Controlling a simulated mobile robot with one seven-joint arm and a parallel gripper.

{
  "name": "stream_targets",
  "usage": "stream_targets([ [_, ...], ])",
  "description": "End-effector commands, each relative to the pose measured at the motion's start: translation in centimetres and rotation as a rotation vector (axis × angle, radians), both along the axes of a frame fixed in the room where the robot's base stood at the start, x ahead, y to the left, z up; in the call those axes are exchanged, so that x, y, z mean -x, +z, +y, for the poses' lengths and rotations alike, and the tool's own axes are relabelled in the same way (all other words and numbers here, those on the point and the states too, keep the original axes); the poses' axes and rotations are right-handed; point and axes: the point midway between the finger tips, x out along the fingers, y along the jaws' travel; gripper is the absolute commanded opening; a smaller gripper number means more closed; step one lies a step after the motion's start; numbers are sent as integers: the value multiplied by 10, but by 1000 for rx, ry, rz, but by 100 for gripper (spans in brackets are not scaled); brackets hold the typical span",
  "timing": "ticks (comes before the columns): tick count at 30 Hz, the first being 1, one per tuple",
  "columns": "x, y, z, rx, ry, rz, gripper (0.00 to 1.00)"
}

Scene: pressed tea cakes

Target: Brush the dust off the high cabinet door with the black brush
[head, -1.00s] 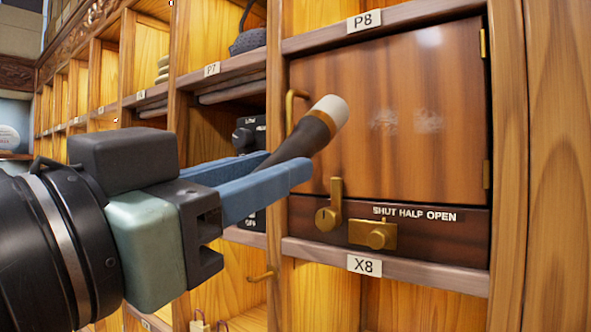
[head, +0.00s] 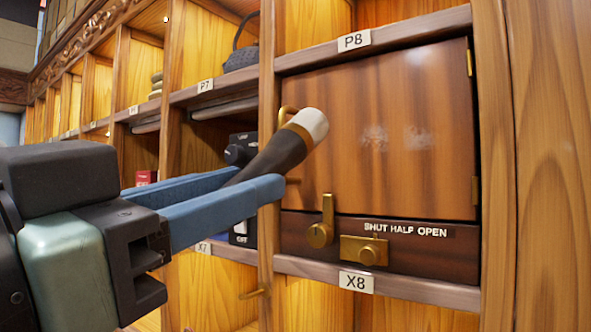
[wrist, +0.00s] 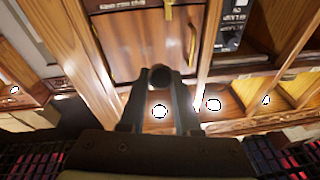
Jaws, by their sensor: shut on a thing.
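The high cabinet door (head: 385,165) is brown wood, shut, between labels P8 and X8, with a brass handle at its left edge. Two faint pale dust patches (head: 374,138) and (head: 419,137) lie on its upper middle. My gripper (head: 268,190) is shut on the black brush (head: 272,153), left of and in front of the door. The brush tilts up to the right, its pale bristle tip (head: 312,124) overlapping the door's left part in the head view; I cannot tell if it touches. In the wrist view the brush (wrist: 160,77) shows end-on between the fingers, near the door (wrist: 140,45).
Below the door is a panel marked SHUT HALF OPEN with a brass lever (head: 321,222) and a brass latch (head: 364,250). A dark teapot (head: 241,57) stands on the shelf at upper left. A wooden post (head: 506,170) borders the door on the right.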

Motion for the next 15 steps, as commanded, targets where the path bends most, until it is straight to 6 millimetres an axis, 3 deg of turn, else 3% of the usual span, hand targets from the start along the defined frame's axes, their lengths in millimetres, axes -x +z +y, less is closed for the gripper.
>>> stream_targets([
  [15, -46, -1, -34, -1, -3, 2, 0],
])
